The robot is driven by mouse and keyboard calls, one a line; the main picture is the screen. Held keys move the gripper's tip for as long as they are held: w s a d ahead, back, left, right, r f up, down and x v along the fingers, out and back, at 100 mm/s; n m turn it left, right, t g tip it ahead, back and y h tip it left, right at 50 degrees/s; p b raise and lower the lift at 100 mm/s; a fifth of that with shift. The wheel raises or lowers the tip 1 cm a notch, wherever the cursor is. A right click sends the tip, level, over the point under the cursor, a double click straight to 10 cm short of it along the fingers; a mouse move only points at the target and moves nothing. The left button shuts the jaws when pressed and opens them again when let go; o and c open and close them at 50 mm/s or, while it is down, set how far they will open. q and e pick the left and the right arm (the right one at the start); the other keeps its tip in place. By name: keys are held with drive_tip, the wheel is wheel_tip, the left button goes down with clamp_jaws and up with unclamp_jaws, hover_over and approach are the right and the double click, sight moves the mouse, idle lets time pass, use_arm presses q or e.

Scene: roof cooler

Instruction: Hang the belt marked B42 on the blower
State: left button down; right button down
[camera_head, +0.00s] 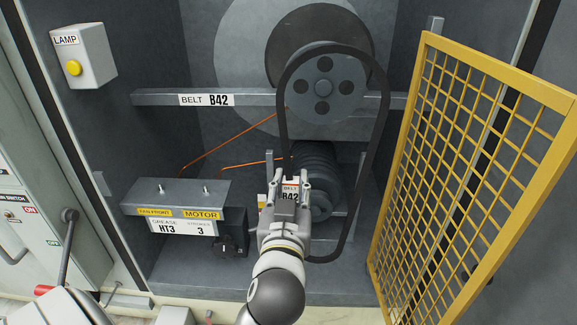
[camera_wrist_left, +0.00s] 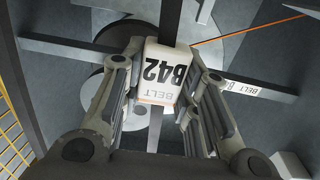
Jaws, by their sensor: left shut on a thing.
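My left gripper (camera_head: 290,186) is shut on the white tag (camera_wrist_left: 163,75) marked BELT B42, on the left run of a black belt (camera_head: 377,140). The belt hangs as a tall upright loop. Its top passes across the dark blower pulley (camera_head: 322,32), above a grey hub with several holes (camera_head: 323,85). I cannot tell whether it rests in a groove or is just in front. A ribbed dark motor pulley (camera_head: 318,160) is lower down, inside the loop's outline and partly hidden by my gripper. My right gripper is not in view.
A yellow mesh guard (camera_head: 470,160) stands open at the right. A crossbar with a BELT B42 label (camera_head: 170,97) spans behind the belt. A motor box (camera_head: 175,205) is left of my gripper. Thin orange lines (camera_head: 230,137) run behind. A lamp box (camera_head: 83,55) is upper left.

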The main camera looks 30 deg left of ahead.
use_arm(q)
drive_tip(key=shift+s+a+r, duration=0.2)
drive_tip(key=shift+a+r, duration=0.05)
drive_tip(key=shift+r, duration=0.4)
drive_tip(key=shift+w+a+n+g+y, duration=0.1)
drive_tip(key=shift+a+n+g+y, duration=0.05)
drive_tip(key=shift+n+g+y, duration=0.2)
drive_tip(key=shift+w+a+f, duration=0.1)
drive_tip(key=shift+w, duration=0.2)
drive_tip(key=shift+f+x, duration=0.25)
drive_tip(key=shift+x, duration=0.95)
drive_tip(key=x, duration=0.4)
drive_tip(key=shift+w+a+f, duration=0.15)
drive_tip(key=shift+w+f, duration=0.15)
drive_tip(key=shift+f, duration=0.1)
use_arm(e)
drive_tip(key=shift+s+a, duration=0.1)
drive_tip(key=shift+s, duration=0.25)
use_arm(q)
drive_tip(key=shift+s, duration=0.1)
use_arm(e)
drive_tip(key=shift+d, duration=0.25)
